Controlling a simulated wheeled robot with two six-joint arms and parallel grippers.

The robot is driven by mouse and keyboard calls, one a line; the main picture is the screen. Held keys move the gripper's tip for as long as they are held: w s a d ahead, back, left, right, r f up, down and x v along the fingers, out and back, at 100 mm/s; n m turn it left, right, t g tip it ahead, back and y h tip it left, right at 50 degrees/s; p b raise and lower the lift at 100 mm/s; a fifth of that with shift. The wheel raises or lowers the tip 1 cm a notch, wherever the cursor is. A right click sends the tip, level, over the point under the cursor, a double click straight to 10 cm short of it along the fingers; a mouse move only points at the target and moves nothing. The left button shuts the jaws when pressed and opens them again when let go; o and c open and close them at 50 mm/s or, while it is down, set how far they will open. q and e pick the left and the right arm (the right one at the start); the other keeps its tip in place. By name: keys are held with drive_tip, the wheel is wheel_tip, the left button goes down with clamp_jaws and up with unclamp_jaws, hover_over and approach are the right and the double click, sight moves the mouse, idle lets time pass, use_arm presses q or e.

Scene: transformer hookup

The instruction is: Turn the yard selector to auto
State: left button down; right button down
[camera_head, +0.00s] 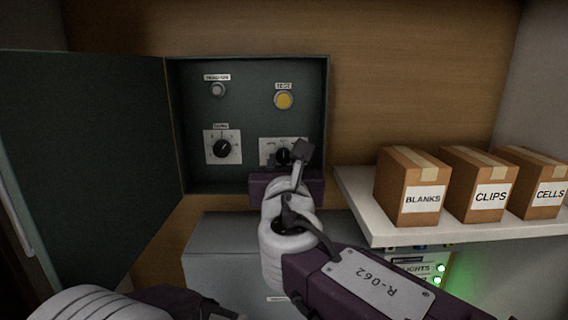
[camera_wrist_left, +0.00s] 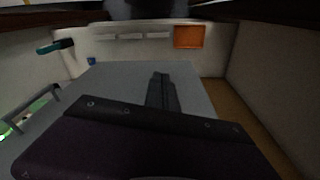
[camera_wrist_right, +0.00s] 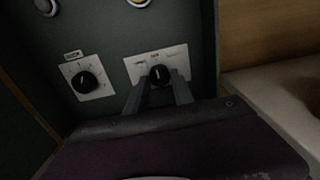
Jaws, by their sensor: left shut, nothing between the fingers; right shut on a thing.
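The yard selector looks like one of two black knobs on white plates in the open green cabinet (camera_head: 325,100); the plate lettering is too blurred to read. The right-hand knob (camera_head: 283,155) also shows in the right wrist view (camera_wrist_right: 159,74). My right gripper (camera_wrist_right: 159,92) is shut on that knob, one finger on each side of it. The left-hand knob (camera_head: 222,148) stands free and also shows in the right wrist view (camera_wrist_right: 86,82). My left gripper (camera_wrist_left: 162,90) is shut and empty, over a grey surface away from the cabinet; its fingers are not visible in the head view.
The cabinet door (camera_head: 90,160) hangs open at the left. A yellow button (camera_head: 284,100) and a grey button (camera_head: 218,89) sit above the knobs. A white shelf (camera_head: 375,222) at the right holds boxes labelled BLANKS (camera_head: 410,190), CLIPS (camera_head: 478,185) and CELLS (camera_head: 540,185).

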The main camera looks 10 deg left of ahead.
drive_tip(key=shift+f, duration=0.1)
drive_tip(key=shift+f+m+b, duration=0.15)
drive_tip(key=shift+m+b, duration=0.55)
drive_tip(key=shift+a+f+m+b, duration=0.1)
drive_tip(key=shift+m+b, duration=0.75)
drive_tip(key=shift+m, duration=0.25)
drive_tip(key=m+b, duration=0.2)
drive_tip(key=m, duration=0.1)
drive_tip(key=shift+m+b, duration=0.45)
drive_tip(key=shift+m, duration=0.65)
drive_tip(key=shift+r, duration=0.2)
